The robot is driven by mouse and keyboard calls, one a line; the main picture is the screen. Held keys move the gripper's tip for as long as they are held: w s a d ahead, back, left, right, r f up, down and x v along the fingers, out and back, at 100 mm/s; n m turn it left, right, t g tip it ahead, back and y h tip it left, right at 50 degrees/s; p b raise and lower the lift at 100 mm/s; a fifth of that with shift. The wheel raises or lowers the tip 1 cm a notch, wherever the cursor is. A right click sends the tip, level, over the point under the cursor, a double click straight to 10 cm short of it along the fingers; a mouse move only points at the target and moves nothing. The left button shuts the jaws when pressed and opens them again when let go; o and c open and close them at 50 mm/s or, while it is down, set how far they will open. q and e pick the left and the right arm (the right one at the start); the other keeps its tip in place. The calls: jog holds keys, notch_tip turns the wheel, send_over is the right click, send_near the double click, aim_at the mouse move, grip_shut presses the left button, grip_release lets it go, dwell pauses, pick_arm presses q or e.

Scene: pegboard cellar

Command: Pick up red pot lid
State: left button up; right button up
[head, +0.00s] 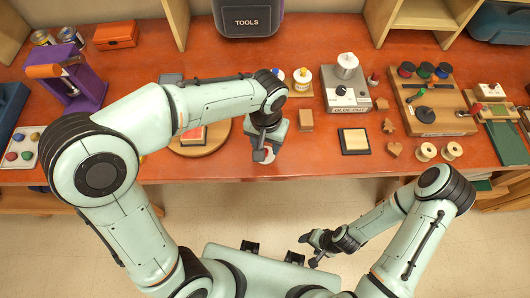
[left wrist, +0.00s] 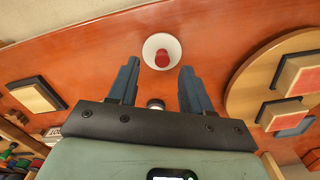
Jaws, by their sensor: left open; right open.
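The pot lid (left wrist: 150,44) is a small round whitish disc with a red knob in its middle. It lies on the red-brown table near the front edge. In the head view the lid (head: 266,157) is partly hidden below my left gripper (head: 261,146). In the left wrist view my left gripper (left wrist: 159,66) is open, with the lid just beyond and between its fingertips. Nothing is held. My right gripper (head: 313,250) is empty, low in front of the table over the floor, and looks open.
A round wooden board (head: 220,146) with blocks lies left of the lid. A dark-framed pad (head: 354,141) and a wooden block (head: 305,120) lie to the right. A glue pot machine (head: 346,93) stands behind. Bare table surrounds the lid.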

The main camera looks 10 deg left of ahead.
aim_at(270, 157)
pick_arm(q)
notch_tip(270, 157, down, 4)
jog(key=shift+w+a+r, duration=0.15)
jog(key=shift+r, duration=0.05)
grip_shut()
jog(key=shift+r, duration=0.15)
